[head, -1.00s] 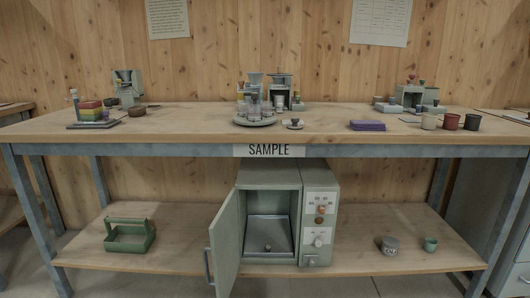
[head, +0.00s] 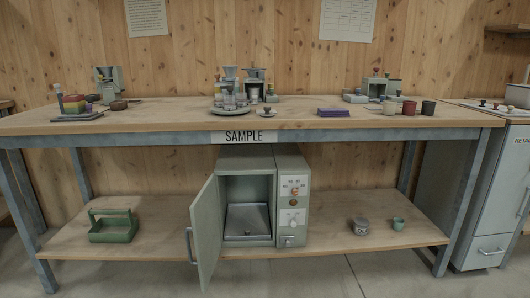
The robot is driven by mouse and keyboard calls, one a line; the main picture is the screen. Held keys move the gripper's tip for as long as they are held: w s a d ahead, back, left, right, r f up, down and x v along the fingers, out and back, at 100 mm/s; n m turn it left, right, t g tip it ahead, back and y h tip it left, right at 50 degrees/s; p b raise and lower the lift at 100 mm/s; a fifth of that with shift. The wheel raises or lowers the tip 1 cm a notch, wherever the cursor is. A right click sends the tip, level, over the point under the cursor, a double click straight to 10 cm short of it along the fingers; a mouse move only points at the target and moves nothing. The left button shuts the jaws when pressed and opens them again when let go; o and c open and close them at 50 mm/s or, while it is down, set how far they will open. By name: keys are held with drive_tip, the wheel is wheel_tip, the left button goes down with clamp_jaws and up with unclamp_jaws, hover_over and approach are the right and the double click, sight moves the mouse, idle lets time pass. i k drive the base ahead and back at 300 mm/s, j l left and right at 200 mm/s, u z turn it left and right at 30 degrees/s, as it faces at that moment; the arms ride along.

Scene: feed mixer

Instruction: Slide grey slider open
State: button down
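I cannot make out a grey slider for certain at this distance. Small grey-green machines stand on the bench: one at the left back (head: 108,84), one at the centre back (head: 256,78) and one at the right (head: 376,87). Below the bench, a grey-green cabinet (head: 246,157) stands on the lower shelf with its door (head: 206,232) swung open and a control panel (head: 293,195) on its right. My gripper is not in view.
The bench top (head: 170,117) spans most of the view, with a SAMPLE label on its front edge. A green caddy (head: 113,228), a grey jar (head: 360,226) and a green cup (head: 398,224) sit on the lower shelf. A white cabinet (head: 488,190) stands at the right.

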sight(287, 241)
drive_tip(key=l+z, duration=0.2)
drive_tip(key=k+l+z, duration=0.1)
drive_tip(key=i+j+z, duration=0.1)
drive_tip(key=i+j, duration=0.7)
drive_tip(key=i, duration=0.1)
